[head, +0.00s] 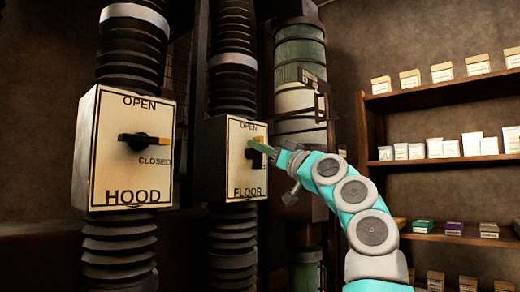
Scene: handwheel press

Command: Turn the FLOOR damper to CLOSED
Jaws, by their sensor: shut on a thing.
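The FLOOR damper (231,158) is a cream-faced box on a ribbed black duct, with OPEN printed at the top and FLOOR at the bottom. The lever's exact angle is hard to tell. Any CLOSED label on this box is hidden behind the gripper.
A green cylinder (300,55) stands behind my gripper. Shelves (440,95) with small boxes line the right wall.

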